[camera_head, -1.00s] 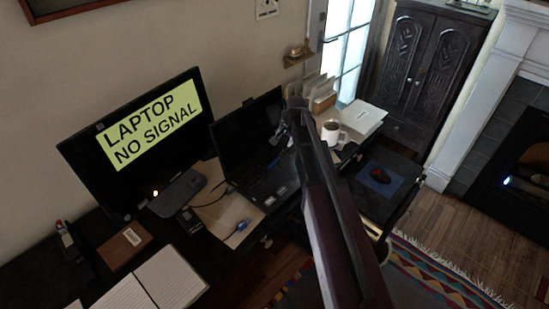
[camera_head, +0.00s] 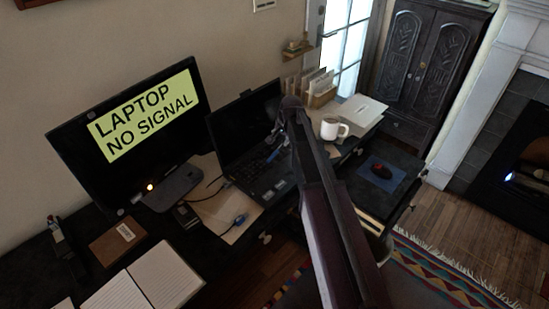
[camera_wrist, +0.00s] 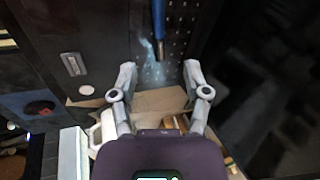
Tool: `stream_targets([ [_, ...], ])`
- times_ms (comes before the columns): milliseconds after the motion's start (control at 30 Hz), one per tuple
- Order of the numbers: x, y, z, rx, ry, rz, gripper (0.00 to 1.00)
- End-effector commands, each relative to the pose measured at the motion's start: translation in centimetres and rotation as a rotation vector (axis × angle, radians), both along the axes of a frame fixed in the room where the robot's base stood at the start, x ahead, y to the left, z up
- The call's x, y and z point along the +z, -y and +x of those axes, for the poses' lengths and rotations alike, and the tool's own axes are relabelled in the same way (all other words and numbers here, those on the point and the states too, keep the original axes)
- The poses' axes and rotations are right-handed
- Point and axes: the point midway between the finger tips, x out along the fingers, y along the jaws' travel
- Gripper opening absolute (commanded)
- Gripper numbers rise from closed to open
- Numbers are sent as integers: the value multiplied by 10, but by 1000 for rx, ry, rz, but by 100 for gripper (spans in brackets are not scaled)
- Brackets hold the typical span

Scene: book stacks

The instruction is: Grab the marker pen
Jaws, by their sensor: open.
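The marker pen (camera_wrist: 159,22) is blue and lies on the laptop's keyboard. In the wrist view it is at the top centre, with one end cut off by the picture edge. A small blue part of it (camera_head: 274,154) shows beside my gripper in the head view. My gripper (camera_wrist: 159,68) is open and empty. Its two fingers point toward the pen, and the pen's near end lies just beyond the fingertips, in line with the gap. In the head view my gripper (camera_head: 279,133) is over the laptop (camera_head: 257,177), partly hidden by my arm.
A white mug (camera_head: 331,129) stands right of the laptop, close to my arm. A file holder (camera_head: 322,98) is behind it. A monitor (camera_head: 135,115) stands at left, with an open notebook (camera_head: 150,283) in front. A mouse (camera_head: 382,171) lies on a pad at right.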

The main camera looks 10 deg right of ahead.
Motion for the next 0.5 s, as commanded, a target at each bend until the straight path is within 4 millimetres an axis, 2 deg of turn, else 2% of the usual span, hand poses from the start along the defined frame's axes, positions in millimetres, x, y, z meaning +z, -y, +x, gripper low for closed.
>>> stream_targets([
  [33,-8,-1,2,0,0,0,61],
  [200,-21,-3,6,1,0,0,61],
  [500,-36,-5,11,1,0,0,61],
])
